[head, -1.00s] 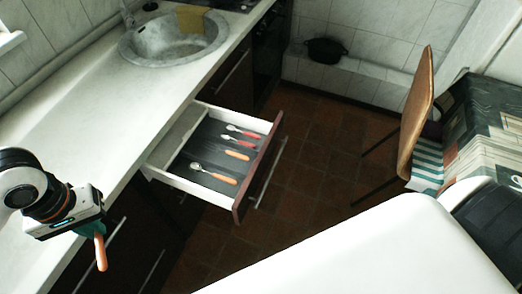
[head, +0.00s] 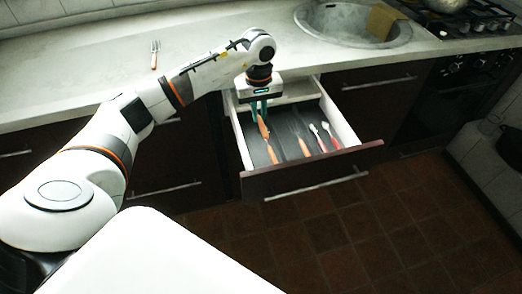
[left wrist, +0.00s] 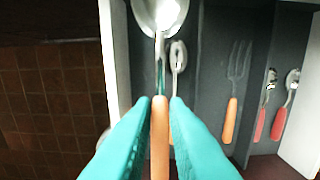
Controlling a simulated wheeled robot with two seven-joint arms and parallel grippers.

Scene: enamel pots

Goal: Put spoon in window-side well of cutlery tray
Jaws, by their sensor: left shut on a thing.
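My left gripper (head: 259,108) is shut on a spoon with an orange handle (head: 263,128) and holds it over the left part of the open drawer. In the left wrist view the teal fingers (left wrist: 160,120) pinch the handle, and the metal bowl (left wrist: 160,14) points up the picture, near the drawer's left wall. The grey cutlery tray (head: 286,122) lies in the drawer. Beneath the held spoon lies another spoon (left wrist: 178,58), partly hidden by the fingers. To its right are an orange-handled fork (left wrist: 232,105) and red-handled cutlery (left wrist: 283,110). My right gripper is out of view.
The drawer's dark front (head: 310,172) stands out over the tiled floor. Above it runs the pale worktop (head: 90,70), with a lone fork (head: 154,52) lying on it. The sink (head: 350,25) and the hob (head: 470,20) are to the right.

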